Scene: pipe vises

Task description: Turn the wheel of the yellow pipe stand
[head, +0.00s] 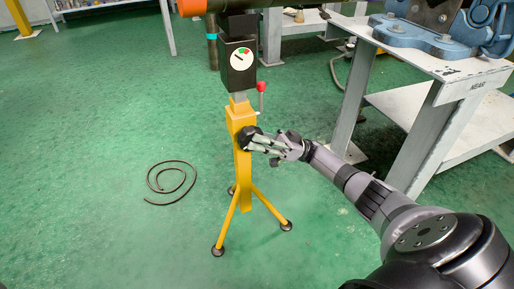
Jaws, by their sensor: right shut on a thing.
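The yellow pipe stand (240,160) stands upright on three splayed legs in the middle of the head view. Its black wheel (247,137) is on the right side of the yellow column. My right gripper (256,143) reaches in from the right and is shut on the wheel, and its fingers hide part of it. Above the column is a black box with a white dial (241,59), and a red-topped lever (261,88) stands beside it. My left gripper is not in view.
A grey steel table (455,78) with blue vises (424,38) stands close on the right, near my right arm. A dark coiled cable (171,182) lies on the green floor to the left. A pipe crosses above the stand.

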